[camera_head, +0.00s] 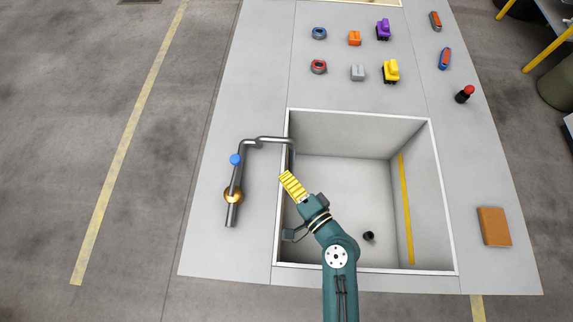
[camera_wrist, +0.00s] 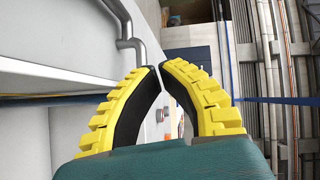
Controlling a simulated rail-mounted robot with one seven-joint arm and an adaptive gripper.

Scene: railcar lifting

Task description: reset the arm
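My gripper (camera_head: 287,175) is over the left side of a recessed basin in the head view, with my teal arm reaching up from the bottom edge. Its yellow ribbed fingers also show in the wrist view (camera_wrist: 158,66). Their tips are almost together with only a thin gap, and nothing is seen held between them. The pipe also shows in the wrist view (camera_wrist: 126,30).
The basin (camera_head: 430,165) has raised walls; a small dark piece (camera_head: 368,236) lies on its floor. A blue knob (camera_head: 235,159) and brass ring (camera_head: 233,195) are on the pipe assembly. Several small coloured parts lie beyond the basin. An orange-brown block (camera_head: 494,226) lies to the right.

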